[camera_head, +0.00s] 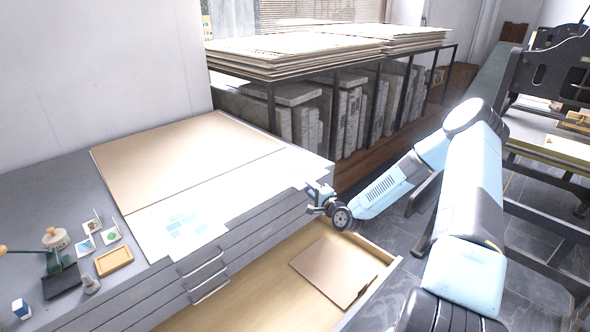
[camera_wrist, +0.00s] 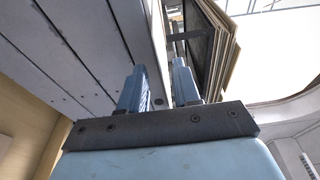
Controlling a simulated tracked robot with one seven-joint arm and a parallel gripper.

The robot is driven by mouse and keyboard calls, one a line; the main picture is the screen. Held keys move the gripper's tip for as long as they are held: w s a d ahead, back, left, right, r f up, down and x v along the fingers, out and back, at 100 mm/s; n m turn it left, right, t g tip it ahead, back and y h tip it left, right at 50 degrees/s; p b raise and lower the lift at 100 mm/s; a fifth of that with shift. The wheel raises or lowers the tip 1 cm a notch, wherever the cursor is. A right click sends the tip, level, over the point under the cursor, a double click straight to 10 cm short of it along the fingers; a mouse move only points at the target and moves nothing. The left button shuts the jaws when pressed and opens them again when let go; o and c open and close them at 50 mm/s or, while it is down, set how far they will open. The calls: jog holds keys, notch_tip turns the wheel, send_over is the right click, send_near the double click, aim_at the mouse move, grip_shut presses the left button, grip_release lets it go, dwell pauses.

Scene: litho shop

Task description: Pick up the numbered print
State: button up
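A large white sheet (camera_head: 150,236) with pale blue blocks lies on the grey plan cabinet's top, its front edge near the cabinet's front edge. Small picture cards (camera_head: 110,236) stand or lie left of it. I cannot read a number on any of them, so I cannot tell which is the numbered print. My gripper (camera_head: 316,196) is at the cabinet's front right corner, above the open drawer. In the wrist view my gripper (camera_wrist: 160,82) has its two fingers apart with nothing between them. The cabinet front is beyond them.
The pulled-out drawer (camera_head: 240,303) holds a brown board (camera_head: 333,270). A tan board (camera_head: 165,165) lies on the cabinet behind the white sheet. A small wooden tray (camera_head: 114,261) and a green-handled tool (camera_head: 53,253) are at left. A rack (camera_head: 338,115) of boards and stone slabs stands behind.

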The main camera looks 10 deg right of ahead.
jog(key=shift+x, duration=1.15)
grip_shut()
